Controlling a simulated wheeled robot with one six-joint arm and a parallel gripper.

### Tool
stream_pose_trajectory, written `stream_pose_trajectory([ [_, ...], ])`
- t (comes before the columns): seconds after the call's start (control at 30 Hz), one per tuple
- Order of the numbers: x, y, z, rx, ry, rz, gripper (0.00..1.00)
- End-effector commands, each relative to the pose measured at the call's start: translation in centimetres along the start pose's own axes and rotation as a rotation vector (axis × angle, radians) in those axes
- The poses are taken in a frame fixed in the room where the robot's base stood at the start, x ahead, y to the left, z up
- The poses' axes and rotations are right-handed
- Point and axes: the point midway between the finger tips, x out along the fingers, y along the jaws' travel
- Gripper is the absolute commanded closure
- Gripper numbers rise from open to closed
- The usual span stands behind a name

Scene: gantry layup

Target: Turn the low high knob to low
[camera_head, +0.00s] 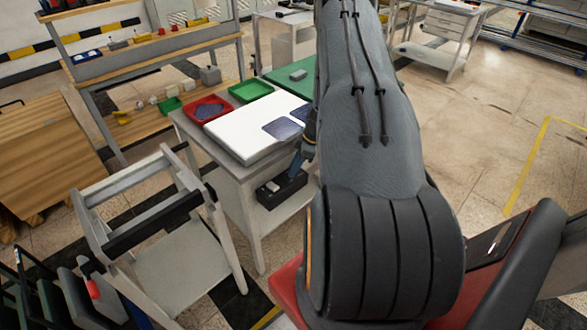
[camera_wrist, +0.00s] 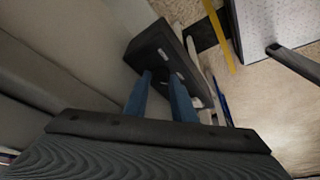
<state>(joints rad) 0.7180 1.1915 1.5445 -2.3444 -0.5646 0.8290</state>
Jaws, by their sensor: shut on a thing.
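A black box (camera_wrist: 160,42) is in the upper middle of the wrist view. In the head view it stands on the lower level of the white table, at its right end (camera_head: 283,190). My gripper (camera_wrist: 162,77) has two blue fingers that reach the box's front face and are shut on a small dark knob (camera_wrist: 163,71) between their tips. The knob is mostly hidden by the fingers, and its low and high markings cannot be read. In the head view my arm hides most of the gripper; a blue finger (camera_head: 296,162) shows just above the box.
The white table (camera_head: 215,165) holds a red tray (camera_head: 207,108), a green tray (camera_head: 251,91) and a white slab (camera_head: 245,130) with dark blue panels above the box. Open floor (camera_head: 480,130) lies to the right.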

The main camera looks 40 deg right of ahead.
Motion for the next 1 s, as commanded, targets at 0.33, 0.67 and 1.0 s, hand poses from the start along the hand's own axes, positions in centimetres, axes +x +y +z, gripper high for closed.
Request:
stream_pose_trajectory([
  [0.33, -0.1, 0.2, -0.1, -0.001, 0.0, 0.004, 0.65],
  [0.67, -0.1, 0.1, 0.1, 0.001, 0.0, 0.003, 0.59],
  [1.0, -3.5, 0.3, 0.0, 0.0, -0.001, 0.006, 0.59],
])
